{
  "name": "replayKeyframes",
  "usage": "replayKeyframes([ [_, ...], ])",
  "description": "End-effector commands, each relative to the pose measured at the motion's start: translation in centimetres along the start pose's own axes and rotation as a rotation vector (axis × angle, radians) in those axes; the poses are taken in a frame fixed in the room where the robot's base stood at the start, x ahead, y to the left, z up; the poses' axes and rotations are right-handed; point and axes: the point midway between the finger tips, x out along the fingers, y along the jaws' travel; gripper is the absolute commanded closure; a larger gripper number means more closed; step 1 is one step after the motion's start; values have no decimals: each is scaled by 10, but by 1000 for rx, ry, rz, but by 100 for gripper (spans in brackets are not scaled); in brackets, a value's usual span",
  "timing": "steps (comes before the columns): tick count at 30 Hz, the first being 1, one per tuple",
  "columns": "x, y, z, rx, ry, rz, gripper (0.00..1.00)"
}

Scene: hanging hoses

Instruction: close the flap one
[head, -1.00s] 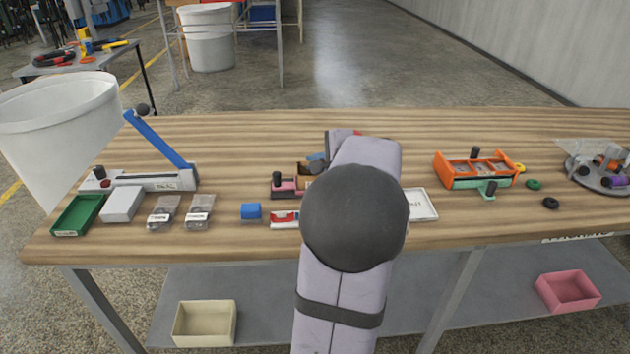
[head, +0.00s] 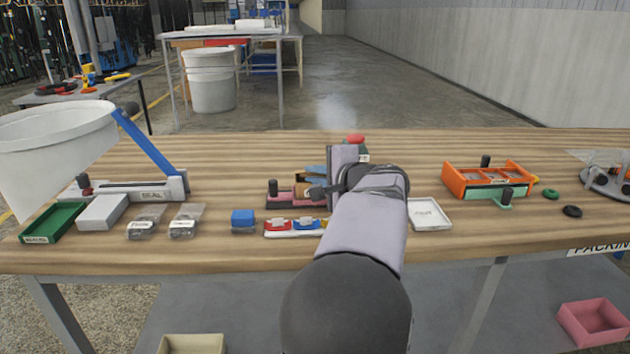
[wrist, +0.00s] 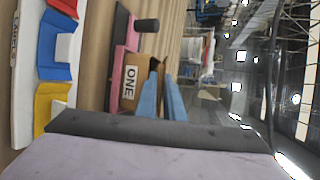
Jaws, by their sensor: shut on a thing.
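A small brown cardboard box with a white ONE label (wrist: 129,83) stands in a pink holder with a black knob. In the head view the brown box (head: 303,189) is left of my gripper and partly hidden by it. My gripper (wrist: 161,88) has two blue fingers at the box's open edge. They are close together, shut on what looks like the brown flap, most of which they hide. In the head view the blue fingers (head: 317,170) show just above the box.
A rack of red, blue and yellow pieces (head: 294,226) lies in front of the holder. A white tray (head: 429,214) is to the right, with an orange holder (head: 488,180) beyond. A red-topped thing (head: 356,140) stands behind my gripper.

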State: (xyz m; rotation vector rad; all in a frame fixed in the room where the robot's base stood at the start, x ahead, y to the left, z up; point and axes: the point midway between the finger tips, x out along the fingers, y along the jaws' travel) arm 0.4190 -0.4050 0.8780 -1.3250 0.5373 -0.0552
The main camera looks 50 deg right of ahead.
Motion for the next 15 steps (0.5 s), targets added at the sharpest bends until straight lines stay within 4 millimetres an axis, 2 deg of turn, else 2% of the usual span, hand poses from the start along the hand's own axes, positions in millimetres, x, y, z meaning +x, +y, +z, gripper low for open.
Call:
replayKeyframes([
  [11, 0, -1, 0, 0, 0, -2, 100],
  [12, 0, 0, 0, 0, 0, -1, 82],
  [13, 0, 0, 0, 0, 0, -1, 79],
  [15, 0, 0, 0, 0, 0, -1, 79],
])
